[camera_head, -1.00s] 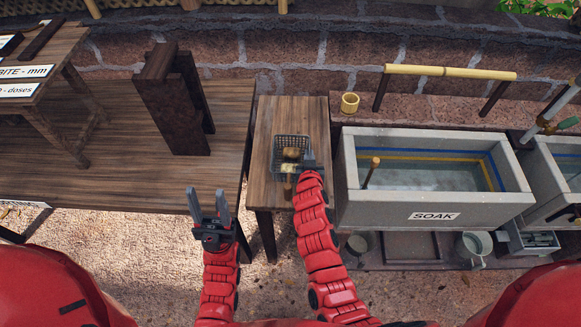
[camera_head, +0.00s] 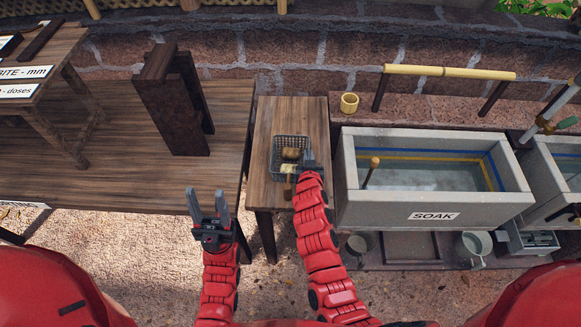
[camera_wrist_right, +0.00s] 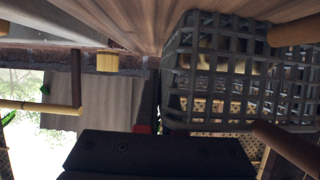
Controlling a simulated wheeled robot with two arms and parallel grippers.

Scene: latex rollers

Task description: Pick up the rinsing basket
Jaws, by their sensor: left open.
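The rinsing basket (camera_head: 277,165) is a dark grey mesh basket with tan pieces in it. It sits on a narrow wooden table (camera_head: 316,115), and its mesh wall shows close up in the right wrist view (camera_wrist_right: 215,75). My right gripper (camera_head: 309,158) is at the basket's right side in the head view. I cannot tell whether it touches the rim, and its jaws are too small and partly hidden to read. My left gripper (camera_head: 208,203) is open and empty, left of the narrow table and in front of the larger table's edge.
A stone SOAK tank (camera_head: 433,211) holding water stands right of the narrow table. A dark wooden stand (camera_head: 180,110) is on the larger table (camera_head: 100,190) at left.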

